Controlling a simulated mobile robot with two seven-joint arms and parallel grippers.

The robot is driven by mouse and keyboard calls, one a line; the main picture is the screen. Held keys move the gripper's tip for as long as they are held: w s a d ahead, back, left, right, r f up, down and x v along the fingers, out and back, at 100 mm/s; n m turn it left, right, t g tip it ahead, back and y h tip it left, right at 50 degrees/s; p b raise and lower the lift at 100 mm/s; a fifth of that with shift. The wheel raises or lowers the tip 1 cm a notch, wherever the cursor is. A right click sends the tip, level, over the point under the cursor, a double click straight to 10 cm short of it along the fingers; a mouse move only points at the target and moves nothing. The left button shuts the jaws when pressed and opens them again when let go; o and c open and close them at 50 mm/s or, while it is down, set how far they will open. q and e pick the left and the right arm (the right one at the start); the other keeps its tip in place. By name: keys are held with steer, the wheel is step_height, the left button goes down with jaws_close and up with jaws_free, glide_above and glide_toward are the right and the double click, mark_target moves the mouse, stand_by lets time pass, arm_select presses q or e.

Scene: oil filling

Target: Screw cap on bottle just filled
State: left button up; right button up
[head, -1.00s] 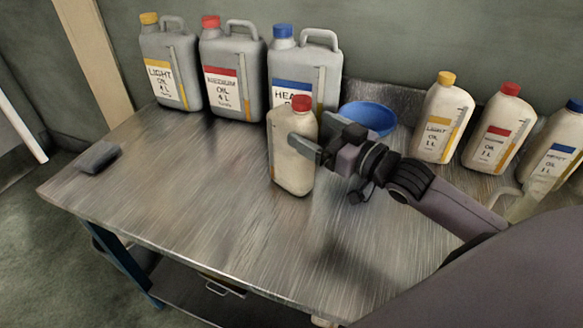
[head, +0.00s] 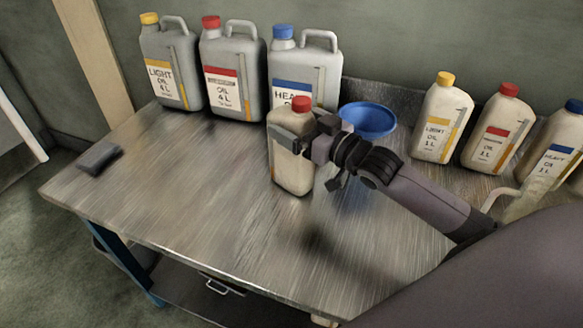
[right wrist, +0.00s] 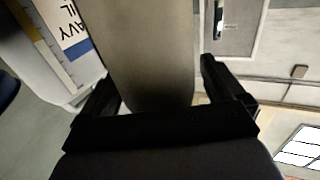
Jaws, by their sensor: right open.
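A small cream bottle (head: 291,175) stands upright on the metal table, with a red cap (head: 301,103) on its top. I cannot tell how tightly the cap sits. My right gripper (head: 290,138) is at the upper part of the bottle, with its fingers to either side of the body below the cap. In the right wrist view the bottle (right wrist: 150,50) shows between the two open fingers. My left gripper is in no view.
Several large grey oil jugs (head: 232,100) stand along the back, close behind the bottle. A blue bowl or funnel (head: 368,118) is right of it. Cream 1 L bottles (head: 435,140) stand at the right. A dark block (head: 99,158) lies at the left edge. The front table (head: 200,215) is clear.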

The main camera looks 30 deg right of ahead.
steer(key=shift+r, duration=0.1)
jaws_close()
stand_by(0.3)
step_height(320, 180, up, 20)
steer(key=p, duration=0.1)
stand_by(0.5)
stand_by(0.6)
